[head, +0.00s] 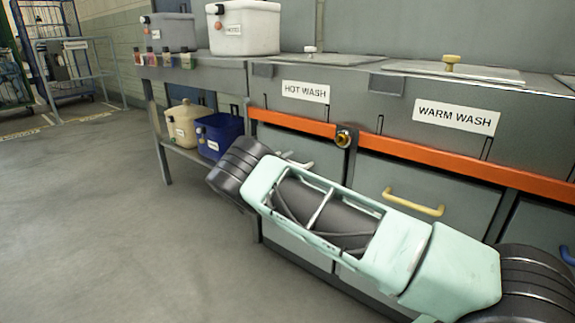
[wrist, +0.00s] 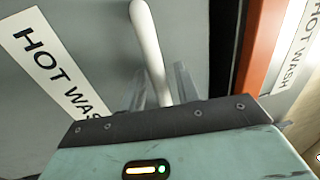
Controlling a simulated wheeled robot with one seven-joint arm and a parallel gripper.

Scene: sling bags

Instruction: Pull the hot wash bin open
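The hot wash bin is a grey front under the orange rail, largely hidden behind my arm in the head view. In the wrist view its grey front (wrist: 85,30) carries a HOT WASH label (wrist: 50,60). Its white bar handle (wrist: 150,45) runs down between the two fingers of my gripper (wrist: 162,88). The fingers stand apart on either side of the handle, with small gaps showing, so my gripper looks open around it. A short piece of the white handle (head: 299,163) shows in the head view beside my arm. My gripper is hidden there.
An orange rail (head: 405,153) crosses above the bins, with a round brass-coloured fitting (head: 343,138). The warm wash bin (head: 410,175) with a yellow handle (head: 413,203) is to the right. A blue tub (head: 220,135) and a cream container (head: 185,122) sit at left.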

